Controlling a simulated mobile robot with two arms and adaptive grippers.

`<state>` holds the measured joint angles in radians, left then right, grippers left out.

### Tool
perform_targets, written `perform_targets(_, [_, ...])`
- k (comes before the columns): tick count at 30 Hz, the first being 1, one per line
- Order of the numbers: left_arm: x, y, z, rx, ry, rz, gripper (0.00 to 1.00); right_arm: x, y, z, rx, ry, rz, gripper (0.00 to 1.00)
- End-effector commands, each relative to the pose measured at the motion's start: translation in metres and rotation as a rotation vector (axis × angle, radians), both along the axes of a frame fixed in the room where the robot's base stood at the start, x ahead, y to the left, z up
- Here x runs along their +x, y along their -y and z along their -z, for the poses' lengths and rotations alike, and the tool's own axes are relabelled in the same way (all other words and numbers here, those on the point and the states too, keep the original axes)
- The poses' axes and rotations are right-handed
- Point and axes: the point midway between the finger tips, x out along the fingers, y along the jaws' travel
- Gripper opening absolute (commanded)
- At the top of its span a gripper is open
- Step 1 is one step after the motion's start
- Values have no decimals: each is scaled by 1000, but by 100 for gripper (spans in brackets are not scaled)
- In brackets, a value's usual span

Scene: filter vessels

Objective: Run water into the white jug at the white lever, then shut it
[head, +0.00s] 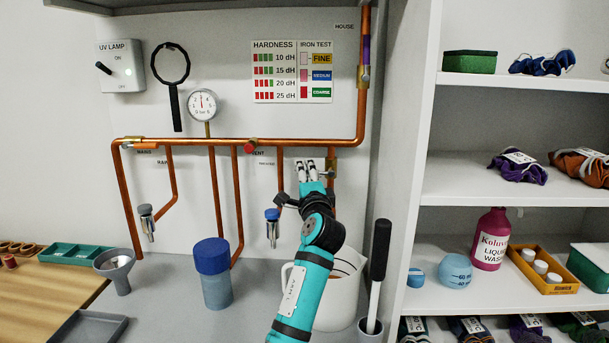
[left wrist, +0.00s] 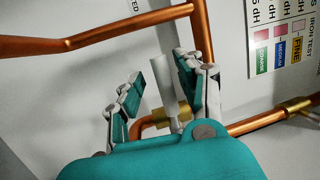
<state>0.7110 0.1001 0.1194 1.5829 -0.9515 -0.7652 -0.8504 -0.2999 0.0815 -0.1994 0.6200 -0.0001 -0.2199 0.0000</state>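The white jug (head: 337,312) stands on the counter at the wall, its handle to the left; my arm hides part of it. My left gripper (head: 309,172) is raised in front of the copper pipes above the jug. In the left wrist view, the pale lever (left wrist: 163,82) stands up from a brass valve (left wrist: 158,117) between the fingers of my left gripper (left wrist: 160,90). The fingers are open, with a clear gap on the lever's left; contact on the right is unclear. The outlet over the jug and any water are hidden. My right gripper is not in view.
A blue-topped tap (head: 272,228) hangs left of my arm, and another tap (head: 147,222) is farther left. A blue-lidded vessel (head: 213,285) and a grey funnel (head: 115,272) stand on the counter. A black-handled tool (head: 379,250) stands right of the jug, beside the shelves.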

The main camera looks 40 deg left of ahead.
Motion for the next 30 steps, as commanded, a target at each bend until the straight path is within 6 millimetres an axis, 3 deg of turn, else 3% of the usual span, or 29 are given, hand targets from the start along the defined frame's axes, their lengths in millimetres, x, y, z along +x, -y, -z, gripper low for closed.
perform_targets(11, [-8, 7, -1, 5, 5, 1, 38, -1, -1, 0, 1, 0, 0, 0])
perform_targets(24, [-69, 66, 17, 0, 1, 1, 38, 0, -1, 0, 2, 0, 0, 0])
perform_targets(30, [-83, 80, 20, 2, 1, 1, 38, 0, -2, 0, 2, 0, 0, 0])
